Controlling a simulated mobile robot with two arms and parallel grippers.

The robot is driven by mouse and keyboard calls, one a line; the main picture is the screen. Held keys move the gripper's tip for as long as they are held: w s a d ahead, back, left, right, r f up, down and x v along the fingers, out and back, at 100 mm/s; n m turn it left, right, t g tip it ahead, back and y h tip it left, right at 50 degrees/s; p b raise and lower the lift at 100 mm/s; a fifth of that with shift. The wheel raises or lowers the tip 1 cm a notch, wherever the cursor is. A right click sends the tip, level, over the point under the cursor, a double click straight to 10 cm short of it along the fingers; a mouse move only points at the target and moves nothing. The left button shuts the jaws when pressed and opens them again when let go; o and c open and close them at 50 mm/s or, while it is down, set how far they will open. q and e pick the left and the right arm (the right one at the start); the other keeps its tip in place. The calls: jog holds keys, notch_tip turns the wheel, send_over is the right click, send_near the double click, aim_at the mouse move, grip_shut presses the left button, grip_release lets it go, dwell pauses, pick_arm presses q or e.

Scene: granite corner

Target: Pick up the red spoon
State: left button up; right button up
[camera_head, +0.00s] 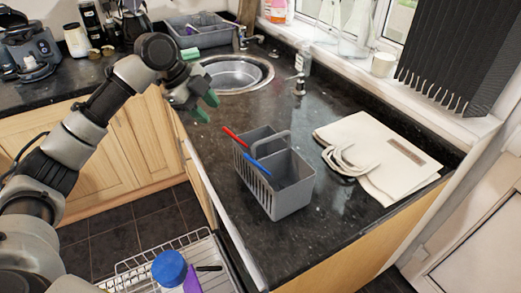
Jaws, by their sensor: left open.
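A red spoon (235,137) leans in the grey cutlery caddy (291,200) on the dark counter, its red handle sticking out over the left back rim. The lower part of the spoon is hidden inside the caddy. A blue-handled utensil (257,164) leans out of the front compartment. My left gripper (206,107) has green fingertips and is open and empty. It hangs above the counter's left edge, up and left of the spoon and apart from it. My right gripper is not in view.
A cream tote bag (385,150) lies right of the caddy. A round sink (236,73) with tap and a soap bottle (302,65) are behind. An open dishwasher rack (150,258) is below left.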

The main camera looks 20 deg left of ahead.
aim_at(226, 129)
pick_arm(q)
jog(key=p+x, duration=0.1)
jog(key=x, duration=0.7)
jog(key=shift+w+f+p, duration=0.15)
jog(key=shift+w+p, duration=0.05)
jog(key=shift+p, duration=0.15)
jog(key=shift+d+f, duration=0.15)
jog(key=shift+f, duration=0.05)
grip_shut()
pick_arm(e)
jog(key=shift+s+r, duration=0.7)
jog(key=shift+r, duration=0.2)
